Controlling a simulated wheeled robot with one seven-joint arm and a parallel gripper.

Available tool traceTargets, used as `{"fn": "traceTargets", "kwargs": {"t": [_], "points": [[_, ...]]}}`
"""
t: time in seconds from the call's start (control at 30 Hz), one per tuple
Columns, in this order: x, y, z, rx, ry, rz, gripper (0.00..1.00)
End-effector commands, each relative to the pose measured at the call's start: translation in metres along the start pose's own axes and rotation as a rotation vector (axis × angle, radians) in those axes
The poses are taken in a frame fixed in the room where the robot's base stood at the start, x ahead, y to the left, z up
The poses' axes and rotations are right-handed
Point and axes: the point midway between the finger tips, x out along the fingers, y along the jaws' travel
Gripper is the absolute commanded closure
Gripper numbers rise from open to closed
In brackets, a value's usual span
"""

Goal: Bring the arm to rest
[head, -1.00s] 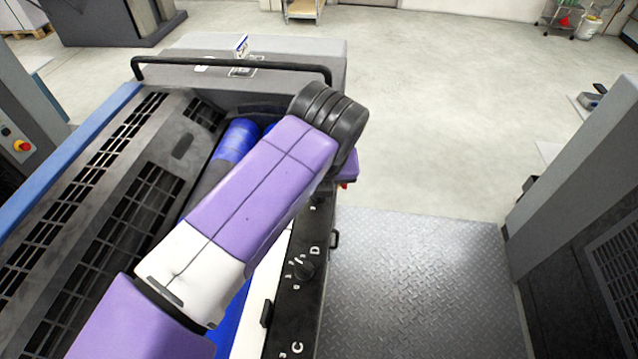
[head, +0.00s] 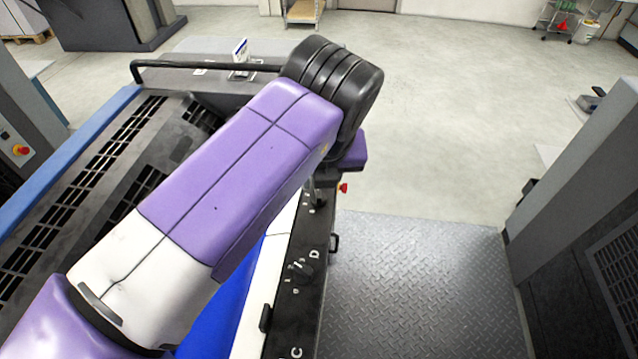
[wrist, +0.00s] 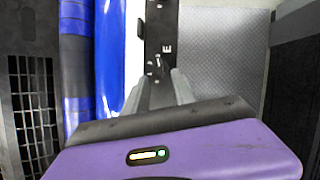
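My arm (head: 235,180), purple and white with a black ribbed joint, reaches up across the head view over the ink unit. My gripper is hidden behind the arm there. In the wrist view my gripper (wrist: 164,78) points down over the black side panel (wrist: 160,30) of the unit. Its two grey fingers are apart with nothing seen between them. The panel carries a letter E and small knobs. In the head view the panel shows a dial by the letter D (head: 314,254).
Blue and dark rollers (wrist: 108,55) lie left of the gripper. A black bar (head: 205,64) crosses the unit's far end. A grey machine (head: 585,200) stands at the right. The metal tread plate (head: 415,285) between is clear, and so is the floor beyond.

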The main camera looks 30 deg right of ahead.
Motion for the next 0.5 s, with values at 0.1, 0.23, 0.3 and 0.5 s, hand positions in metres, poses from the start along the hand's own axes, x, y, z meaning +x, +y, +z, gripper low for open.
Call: {"fn": "traceTargets", "kwargs": {"t": [0.1, 0.23, 0.3, 0.5], "points": [[-0.0097, 0.0002, -0.0006, 0.0, 0.001, 0.001, 0.68], [-0.0131, 0.0002, -0.0006, 0.0, 0.001, 0.001, 0.68], [-0.0132, 0.0002, -0.0006, 0.0, 0.001, 0.001, 0.68], [-0.013, 0.0001, -0.0005, 0.0, 0.001, 0.001, 0.68]]}}
